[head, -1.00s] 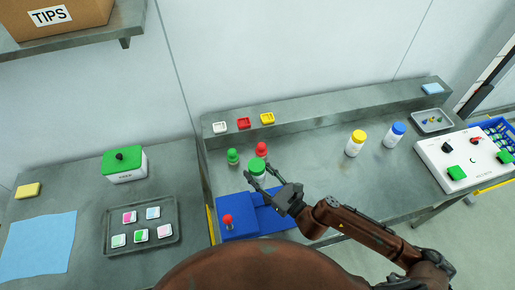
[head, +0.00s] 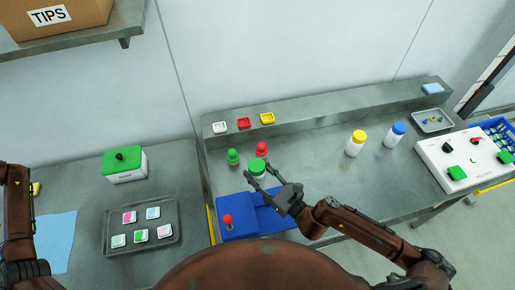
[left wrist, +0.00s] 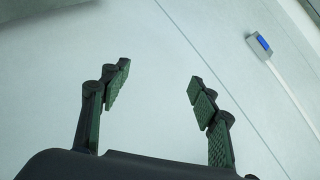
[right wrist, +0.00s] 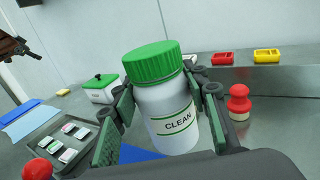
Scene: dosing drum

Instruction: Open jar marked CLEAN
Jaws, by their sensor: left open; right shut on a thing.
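The jar marked CLEAN (right wrist: 172,118) is white with a ribbed green lid (right wrist: 152,62), and the lid is on. In the right wrist view it stands between the fingers of my right gripper (right wrist: 160,118), which is shut on the jar's body. In the head view the green lid (head: 257,164) shows above my right gripper (head: 264,181), over the back of the blue mat area. My left gripper (left wrist: 155,88) is open and empty, with only pale wall or floor between its fingers. In the head view only my left arm shows, at the left edge.
A green knob (head: 233,157) and a red knob (head: 261,148) stand close behind the jar. A blue mat (head: 237,231) with a red-topped piece (head: 227,220) lies in front. Yellow-lidded (head: 355,144) and blue-lidded (head: 394,135) jars stand to the right. A tray (head: 172,241) sits left.

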